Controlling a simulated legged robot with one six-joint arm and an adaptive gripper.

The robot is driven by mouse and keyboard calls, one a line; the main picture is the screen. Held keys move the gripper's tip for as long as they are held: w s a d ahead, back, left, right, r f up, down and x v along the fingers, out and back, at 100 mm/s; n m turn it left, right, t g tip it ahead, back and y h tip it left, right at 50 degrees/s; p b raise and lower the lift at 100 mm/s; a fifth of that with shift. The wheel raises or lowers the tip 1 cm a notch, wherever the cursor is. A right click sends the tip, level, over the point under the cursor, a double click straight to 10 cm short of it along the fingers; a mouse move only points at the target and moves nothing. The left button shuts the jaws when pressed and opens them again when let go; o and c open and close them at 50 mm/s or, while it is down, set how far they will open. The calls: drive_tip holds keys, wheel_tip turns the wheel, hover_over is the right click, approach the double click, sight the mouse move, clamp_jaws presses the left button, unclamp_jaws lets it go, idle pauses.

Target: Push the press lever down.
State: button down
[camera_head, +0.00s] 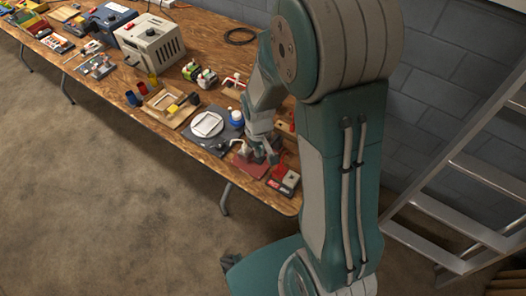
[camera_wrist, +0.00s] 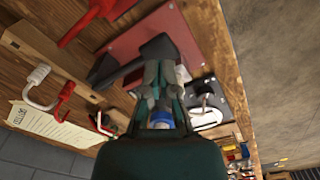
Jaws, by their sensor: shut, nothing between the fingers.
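A red plate (camera_head: 246,167) lies near the right end of the workbench, under my gripper (camera_head: 268,154). In the wrist view the red plate (camera_wrist: 160,30) carries a dark grey angular piece (camera_wrist: 130,58), which looks like the press with its lever. My gripper (camera_wrist: 163,72) is shut and empty, with its fingertips over or beside that dark piece. I cannot tell whether they touch it. The fingers and wrist hide part of the piece, and the lever's height cannot be read. In the head view my arm hides some of this area.
A wooden board with hooks (camera_wrist: 45,60) borders the area. A ladder (camera_head: 455,215) leans right.

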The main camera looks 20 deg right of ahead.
sight(260, 158)
drive_tip(key=shift+f, duration=2.6)
drive_tip(key=shift+r, duration=4.5)
drive_tip(key=shift+r, duration=0.4)
drive_tip(key=s+r+t, duration=0.2)
drive_tip(key=s+r, duration=0.5)
drive_tip(key=r, duration=0.3)
drive_tip(key=s+r+m+t, duration=0.1)
drive_tip(key=s+r+t, duration=0.2)
drive_tip(key=s+r, duration=0.4)
wheel_tip(260, 158, up, 4)
drive_tip(key=shift+f+t, duration=0.2)
drive_tip(key=shift+t, duration=0.1)
